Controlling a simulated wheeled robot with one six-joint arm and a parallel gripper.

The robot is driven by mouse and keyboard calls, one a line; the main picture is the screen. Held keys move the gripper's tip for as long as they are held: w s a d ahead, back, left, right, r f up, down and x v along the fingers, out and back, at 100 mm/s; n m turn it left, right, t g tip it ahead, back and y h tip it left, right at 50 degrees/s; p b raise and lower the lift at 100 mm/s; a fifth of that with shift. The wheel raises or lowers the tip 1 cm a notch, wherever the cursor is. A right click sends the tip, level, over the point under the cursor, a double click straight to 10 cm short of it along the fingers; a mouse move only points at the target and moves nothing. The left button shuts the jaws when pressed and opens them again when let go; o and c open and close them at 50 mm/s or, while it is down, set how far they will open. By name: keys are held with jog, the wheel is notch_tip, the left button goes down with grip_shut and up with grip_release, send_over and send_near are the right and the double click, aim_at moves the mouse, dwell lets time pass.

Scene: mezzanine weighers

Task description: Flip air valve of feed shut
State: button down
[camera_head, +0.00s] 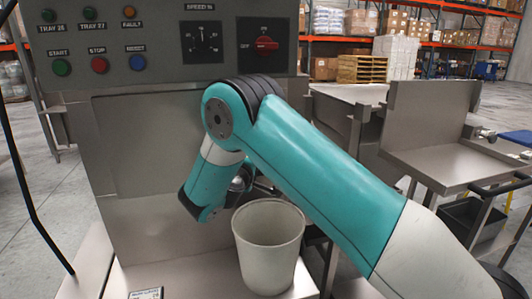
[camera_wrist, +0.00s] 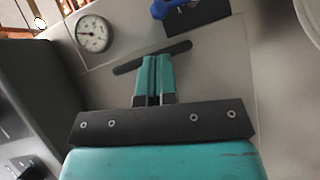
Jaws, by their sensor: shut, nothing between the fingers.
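In the wrist view a blue handle (camera_wrist: 176,8), which looks like the air valve's lever, sits on a dark plate (camera_wrist: 203,20) at the top edge. It is partly cut off by the frame, so its full position cannot be told. My gripper (camera_wrist: 153,60) is shut and empty. Its fingertips are below and left of the blue handle in the picture, apart from it, over a dark slot or bar on the grey panel. In the head view my arm hides the fingers and the valve is not seen.
A round white pressure gauge (camera_wrist: 93,33) is left of the handle. The head view shows a control panel (camera_head: 150,45) with buttons and a red rotary switch (camera_head: 266,45), a pale bucket (camera_head: 268,250) beside my wrist, and a metal tray stand (camera_head: 450,165) on the right.

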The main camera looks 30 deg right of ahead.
jog(key=p+x, duration=0.1)
jog(key=x, duration=1)
jog(key=shift+w+d+p, duration=0.15)
jog(key=shift+d+p, duration=0.05)
jog(key=shift+p, duration=0.2)
